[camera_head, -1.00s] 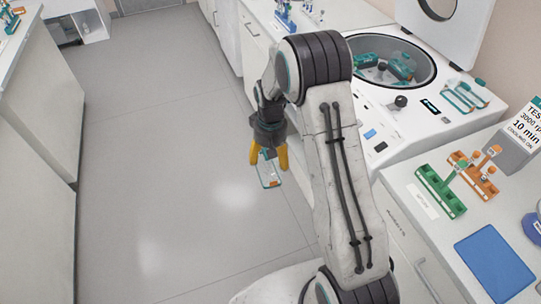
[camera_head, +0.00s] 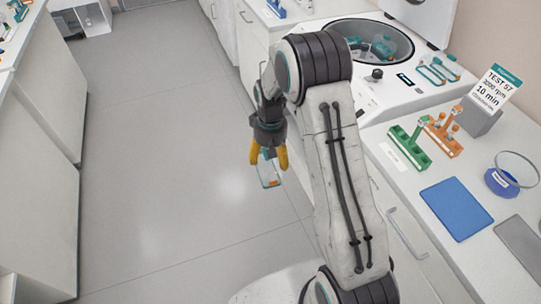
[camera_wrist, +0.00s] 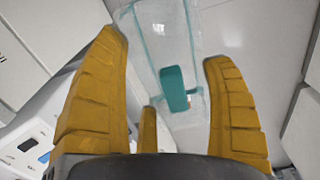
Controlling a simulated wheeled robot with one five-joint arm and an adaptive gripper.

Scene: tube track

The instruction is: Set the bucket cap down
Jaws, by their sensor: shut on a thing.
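My gripper (camera_head: 268,158) has yellow fingers and is shut on the bucket cap (camera_head: 269,176), a clear piece with teal edging. The cap hangs below the fingers, over the open floor to the left of the counter. In the wrist view the cap (camera_wrist: 174,88) lies between the two large fingers, with its teal tab facing the camera. Part of the cap is hidden behind the fingers and the gripper body.
The counter at right holds a centrifuge with an open round bowl (camera_head: 372,48), two clear teal-edged caps (camera_head: 440,69), a green rack (camera_head: 410,147), an orange rack (camera_head: 443,138), a sign (camera_head: 492,90), a blue mat (camera_head: 458,207), a grey mat (camera_head: 522,243) and a round dish (camera_head: 512,175). Clear floor lies left.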

